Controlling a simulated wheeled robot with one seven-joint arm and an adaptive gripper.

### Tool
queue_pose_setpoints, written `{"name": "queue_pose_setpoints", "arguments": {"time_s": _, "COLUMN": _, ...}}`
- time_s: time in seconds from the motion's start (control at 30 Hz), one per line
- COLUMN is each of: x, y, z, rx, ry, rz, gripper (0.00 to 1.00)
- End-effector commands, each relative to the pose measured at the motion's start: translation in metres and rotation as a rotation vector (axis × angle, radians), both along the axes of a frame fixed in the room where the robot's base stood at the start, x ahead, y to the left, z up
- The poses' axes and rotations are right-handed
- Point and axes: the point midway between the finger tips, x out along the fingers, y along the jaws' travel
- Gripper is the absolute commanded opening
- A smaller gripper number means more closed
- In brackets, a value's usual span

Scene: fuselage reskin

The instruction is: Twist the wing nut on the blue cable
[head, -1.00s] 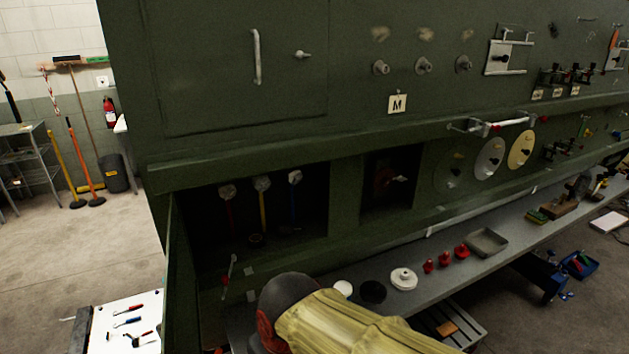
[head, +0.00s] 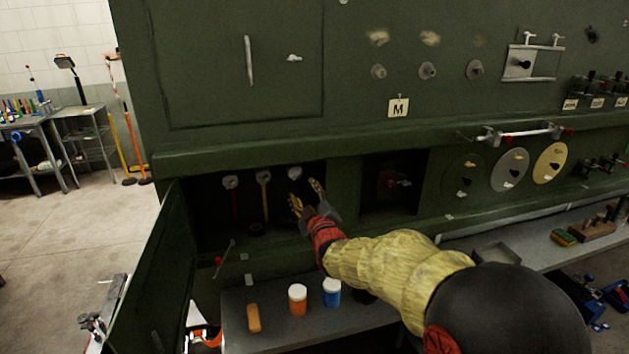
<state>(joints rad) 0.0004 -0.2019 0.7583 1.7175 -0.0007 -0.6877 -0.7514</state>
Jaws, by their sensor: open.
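A dark recess in the green panel holds three hanging cables, each topped by a pale round fitting. The red cable (head: 235,205) is at the left and the yellow cable (head: 264,203) is in the middle. The rightmost fitting with its wing nut (head: 295,172) is where the blue cable hangs. My gripper (head: 306,193) is open, just below and to the right of that fitting. It hides most of the blue cable. I cannot tell whether a finger touches the nut or cable.
An open green door (head: 155,275) stands at the recess's left. A second recess with a red part (head: 386,183) is to the right.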

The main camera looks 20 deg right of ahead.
Motion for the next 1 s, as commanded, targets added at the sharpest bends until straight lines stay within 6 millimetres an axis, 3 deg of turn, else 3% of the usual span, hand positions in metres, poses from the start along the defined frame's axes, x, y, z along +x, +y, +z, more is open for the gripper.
{"name": "queue_pose_setpoints", "arguments": {"time_s": 0.17, "x": 0.007, "y": 0.0, "z": 0.004, "rx": -0.037, "ry": -0.018, "rz": 0.001, "gripper": 0.45}}
{"name": "queue_pose_setpoints", "arguments": {"time_s": 0.7, "x": 0.072, "y": 0.0, "z": 0.004, "rx": -0.034, "ry": -0.015, "rz": 0.001, "gripper": 0.45}}
{"name": "queue_pose_setpoints", "arguments": {"time_s": 1.0, "x": 0.078, "y": 0.0, "z": 0.004, "rx": -0.034, "ry": -0.016, "rz": 0.0, "gripper": 0.45}}
